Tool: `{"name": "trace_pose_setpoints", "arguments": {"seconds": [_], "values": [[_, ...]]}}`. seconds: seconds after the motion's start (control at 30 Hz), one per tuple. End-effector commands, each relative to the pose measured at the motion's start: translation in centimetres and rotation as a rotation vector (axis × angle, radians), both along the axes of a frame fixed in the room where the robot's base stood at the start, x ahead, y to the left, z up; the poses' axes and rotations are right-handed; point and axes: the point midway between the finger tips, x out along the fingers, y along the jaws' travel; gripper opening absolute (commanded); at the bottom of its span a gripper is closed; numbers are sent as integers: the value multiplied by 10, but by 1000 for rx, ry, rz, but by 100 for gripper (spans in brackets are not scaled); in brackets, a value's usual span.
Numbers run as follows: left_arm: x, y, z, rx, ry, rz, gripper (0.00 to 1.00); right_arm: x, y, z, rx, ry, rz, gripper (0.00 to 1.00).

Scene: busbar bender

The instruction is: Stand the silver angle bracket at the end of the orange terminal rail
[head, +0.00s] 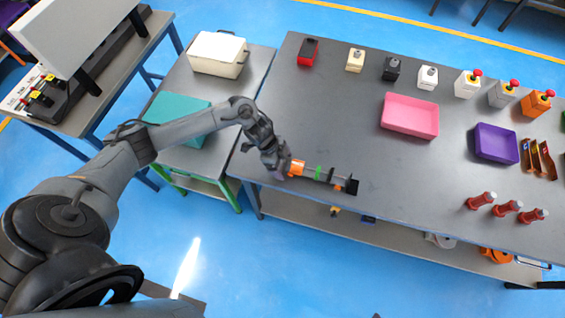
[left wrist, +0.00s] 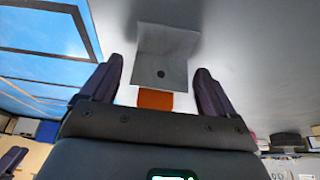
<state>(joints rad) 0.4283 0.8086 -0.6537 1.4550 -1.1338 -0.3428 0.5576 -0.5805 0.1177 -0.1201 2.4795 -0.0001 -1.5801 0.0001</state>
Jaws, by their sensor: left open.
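The silver angle bracket (left wrist: 165,52) shows in the left wrist view, an L-shaped plate with a dark round hole. It sits between and just beyond the fingertips of my left gripper (left wrist: 159,68), which is open with a gap on both sides. An orange piece (left wrist: 155,99) shows below the bracket, nearer the palm. In the head view the rail (head: 327,176) lies near the table's front left corner, with an orange block (head: 297,168), a green block (head: 318,172) and a black end piece (head: 352,186). My left gripper (head: 282,173) is at its orange end. I cannot make out the bracket there.
A pink tray (head: 410,115) and a purple tray (head: 496,143) stand to the right on the grey table. The table's front edge is close to the rail.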

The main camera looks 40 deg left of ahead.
Motion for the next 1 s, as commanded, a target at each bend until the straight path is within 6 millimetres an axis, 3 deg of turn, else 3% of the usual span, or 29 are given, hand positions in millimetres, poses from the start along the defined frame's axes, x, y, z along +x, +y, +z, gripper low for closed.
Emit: {"name": "trace_pose_setpoints", "arguments": {"seconds": [0.5, 0.73, 0.87, 1.0], "values": [[-13, 31, 80, 2, -2, 0, 89, 0, -2, 7, -7, -1, 5, 50], [-17, 36, 101, -1, -6, -2, 89, 0, -1, 8, -3, -1, 2, 50], [-17, 12, 97, -11, -56, -23, 89, 0, 0, 8, 0, -1, 0, 50], [-14, -51, 85, -41, -200, -36, 89, 1, 1, 8, 5, -1, -3, 50]]}}
